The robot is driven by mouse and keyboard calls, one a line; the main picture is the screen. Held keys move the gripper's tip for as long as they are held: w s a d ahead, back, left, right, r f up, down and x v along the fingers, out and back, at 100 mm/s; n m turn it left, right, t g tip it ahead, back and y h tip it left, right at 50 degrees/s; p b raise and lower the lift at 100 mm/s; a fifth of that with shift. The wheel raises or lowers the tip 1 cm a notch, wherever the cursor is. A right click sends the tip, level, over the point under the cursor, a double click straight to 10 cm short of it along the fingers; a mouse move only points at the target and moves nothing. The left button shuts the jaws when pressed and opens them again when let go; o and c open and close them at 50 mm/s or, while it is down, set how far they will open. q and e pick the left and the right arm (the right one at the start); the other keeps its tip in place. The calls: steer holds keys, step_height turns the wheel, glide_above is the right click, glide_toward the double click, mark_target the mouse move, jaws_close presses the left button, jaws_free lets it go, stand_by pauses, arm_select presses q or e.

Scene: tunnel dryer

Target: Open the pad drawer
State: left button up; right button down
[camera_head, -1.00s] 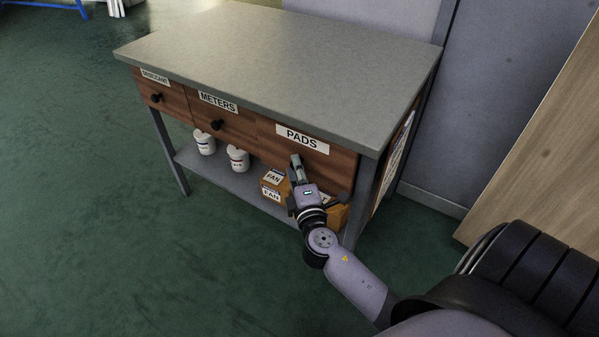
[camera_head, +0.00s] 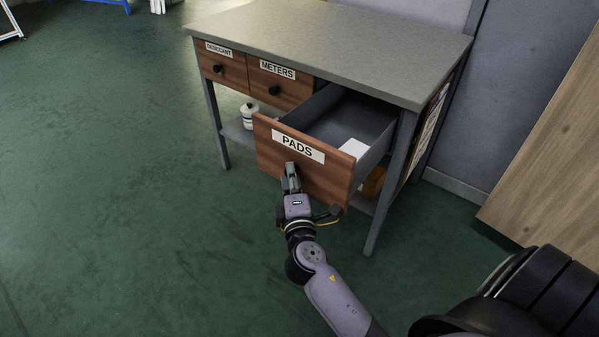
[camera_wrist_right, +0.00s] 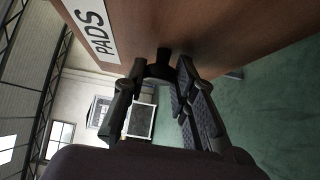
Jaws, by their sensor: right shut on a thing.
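The pad drawer (camera_head: 328,173) has a brown wooden front with a white PADS label and stands well out from the bench. Its grey inside shows, with a white item (camera_head: 353,148) in it near the front. My right gripper (camera_head: 291,172) is at the drawer front below the label, shut on the drawer's knob, which the fingers mostly hide in the head view. In the right wrist view the fingers close around the dark knob (camera_wrist_right: 163,65), close to the wooden front. My left gripper is not in view.
The grey-topped bench (camera_head: 335,42) also has the shut METERS drawer (camera_head: 283,86) and DESICCANT drawer (camera_head: 222,66). A white bottle (camera_head: 249,115) and an orange box (camera_head: 373,181) are on the lower shelf. Green floor is clear at left. A wooden panel (camera_head: 550,150) stands at right.

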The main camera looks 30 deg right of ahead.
arm_select(q)
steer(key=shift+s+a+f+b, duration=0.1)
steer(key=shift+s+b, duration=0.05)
steer(key=shift+b, duration=0.35)
arm_select(e)
steer(key=shift+s+a, duration=0.3)
steer(key=shift+a, duration=0.4)
steer(key=shift+s+a, duration=0.3)
steer(key=shift+a, duration=0.4)
steer(key=shift+s+a, duration=0.3)
steer(key=shift+a, duration=0.4)
steer(key=c, duration=1.3)
jaws_free()
steer(key=v, duration=1.2)
steer(key=shift+d, duration=0.1)
